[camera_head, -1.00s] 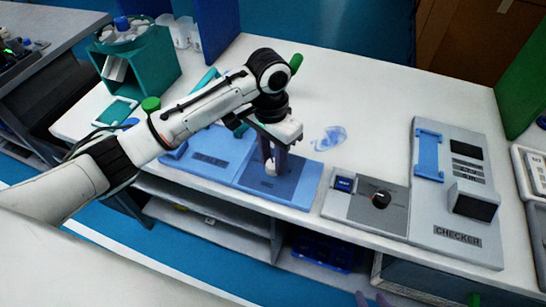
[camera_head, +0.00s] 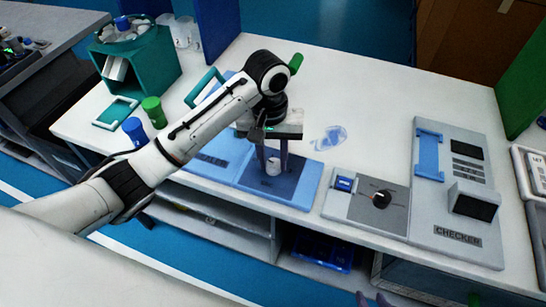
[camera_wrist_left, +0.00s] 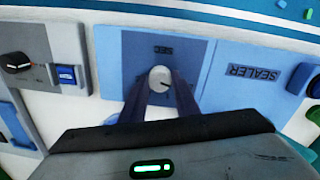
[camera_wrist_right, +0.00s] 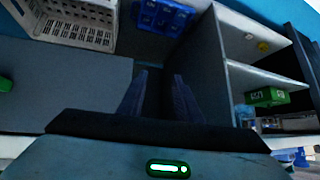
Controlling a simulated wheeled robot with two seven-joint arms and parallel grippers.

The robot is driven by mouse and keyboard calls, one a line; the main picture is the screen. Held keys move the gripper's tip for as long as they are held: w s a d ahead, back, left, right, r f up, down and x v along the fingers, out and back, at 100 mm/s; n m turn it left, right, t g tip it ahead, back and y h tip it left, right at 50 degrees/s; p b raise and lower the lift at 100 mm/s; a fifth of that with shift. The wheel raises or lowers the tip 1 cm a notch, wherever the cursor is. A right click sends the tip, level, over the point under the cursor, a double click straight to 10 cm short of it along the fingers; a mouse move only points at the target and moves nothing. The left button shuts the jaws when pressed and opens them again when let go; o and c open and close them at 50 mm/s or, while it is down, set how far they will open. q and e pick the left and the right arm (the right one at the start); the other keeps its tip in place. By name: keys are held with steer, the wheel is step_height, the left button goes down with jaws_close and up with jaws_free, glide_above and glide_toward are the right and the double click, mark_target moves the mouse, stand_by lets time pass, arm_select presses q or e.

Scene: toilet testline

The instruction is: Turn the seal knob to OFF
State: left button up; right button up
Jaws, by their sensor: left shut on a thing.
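The seal knob is a small round white knob (camera_head: 272,166) on a dark blue square at the right end of the light blue SEALER panel (camera_head: 236,152). In the left wrist view the knob (camera_wrist_left: 160,79) sits between my left fingertips, with a small dark mark on its face. My left gripper (camera_head: 273,164) points down and is shut on the knob. The lettering near the knob is too small to read surely, so I cannot tell its setting. My right gripper (camera_wrist_right: 162,76) is open and empty, low in front of the bench; its fingertips show at the head view's bottom edge.
Right of the sealer stand a grey panel with a black knob (camera_head: 381,199) and blue switch (camera_head: 344,183), then the CHECKER (camera_head: 458,234). A clear blue bag (camera_head: 330,137) lies behind. A green bottle rack (camera_head: 138,62) stands back left. Shelves (camera_wrist_right: 262,82) lie below the bench.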

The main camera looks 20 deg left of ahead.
mark_target(271, 163)
stand_by(0.5)
arm_select(q)
steer(key=o, duration=1)
steer(key=shift+o, duration=0.2)
step_height(271, 163, up, 10)
steer(key=shift+a+r, duration=0.2)
steer(key=shift+a, duration=0.05)
